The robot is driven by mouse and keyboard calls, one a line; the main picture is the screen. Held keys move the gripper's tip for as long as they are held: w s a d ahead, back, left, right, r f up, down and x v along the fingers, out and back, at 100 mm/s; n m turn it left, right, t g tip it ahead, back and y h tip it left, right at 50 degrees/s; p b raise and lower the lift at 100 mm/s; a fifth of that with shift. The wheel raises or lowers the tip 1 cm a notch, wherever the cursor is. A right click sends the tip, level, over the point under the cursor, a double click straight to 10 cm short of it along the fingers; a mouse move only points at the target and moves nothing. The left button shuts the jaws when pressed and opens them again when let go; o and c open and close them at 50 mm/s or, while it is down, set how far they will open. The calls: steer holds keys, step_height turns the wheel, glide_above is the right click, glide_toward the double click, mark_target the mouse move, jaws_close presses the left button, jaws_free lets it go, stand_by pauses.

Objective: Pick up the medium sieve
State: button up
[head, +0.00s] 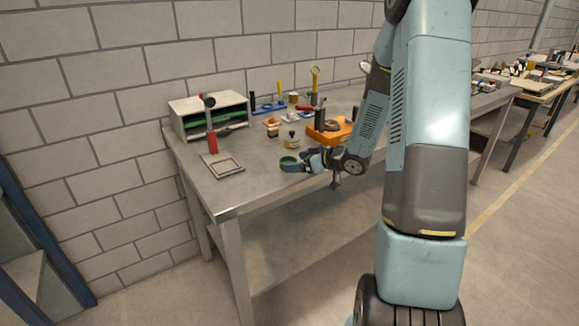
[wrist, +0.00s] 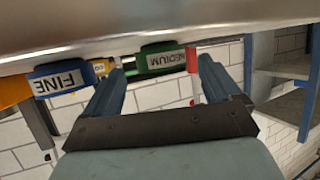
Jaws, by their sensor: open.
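The medium sieve is a green ring (head: 289,161) near the front edge of the metal workbench. In the wrist view, which looks upside down, the green sieve (wrist: 166,58) shows its MEDIUM label. A blue sieve (wrist: 60,79) labelled FINE is to its left there. My gripper (wrist: 162,68) is open, with one finger towards each side of the green sieve. The sieve appears just beyond or between the fingertips; I cannot tell if they touch it. In the head view my gripper (head: 303,162) is low over the bench beside the green ring, partly hidden by its own wrist.
On the workbench (head: 255,185) are a grey square frame (head: 222,166), a red-handled tool (head: 211,140), a white shelf box (head: 210,112), a small jar (head: 291,141) and an orange block (head: 330,132). The bench's front left corner is clear.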

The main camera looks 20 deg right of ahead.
mark_target(288, 161)
steer(key=x, duration=0.4)
steer(key=shift+w+a, duration=0.2)
steer(key=shift+a, duration=0.05)
steer(key=c, duration=1.1)
